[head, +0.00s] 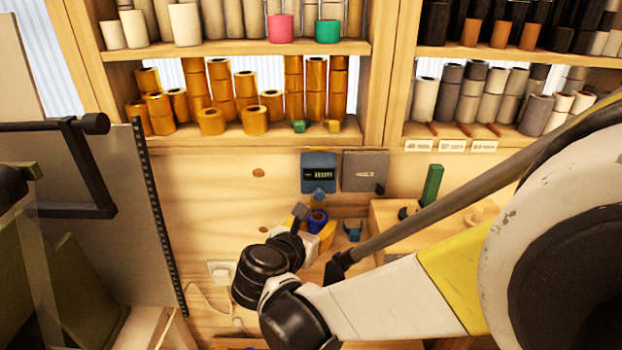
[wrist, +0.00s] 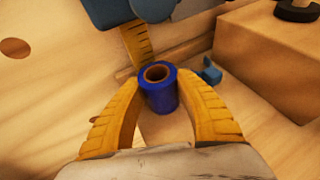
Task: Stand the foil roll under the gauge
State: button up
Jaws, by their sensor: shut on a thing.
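The blue foil roll (wrist: 161,92) stands upright between the two yellow fingers of my gripper (wrist: 162,84), its open brown core facing up in the wrist view. My gripper is shut on it. In the head view the roll (head: 317,222) shows small and partly hidden behind my wrist. The gauge (head: 319,172) is a blue box with a dark display on the wooden back panel, above the roll in the picture. A blue body, seemingly the gauge's lower part (wrist: 108,10), shows at the top of the wrist view. I cannot tell whether the roll touches the surface below.
A grey plate (head: 364,170) is right of the gauge. A wooden block (wrist: 270,55) stands to the right in the wrist view, with a small blue piece (wrist: 209,72) beside the roll. Shelves of gold rolls (head: 212,121) are above. A grey panel (head: 110,200) is at left.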

jog(key=shift+f, duration=0.15)
jog(key=o, duration=1.2)
jog(key=shift+o, duration=0.2)
jog(key=shift+r, duration=0.3)
jog(key=p+v, duration=0.3)
jog(key=v, duration=0.9)
jog(key=shift+f, duration=0.1)
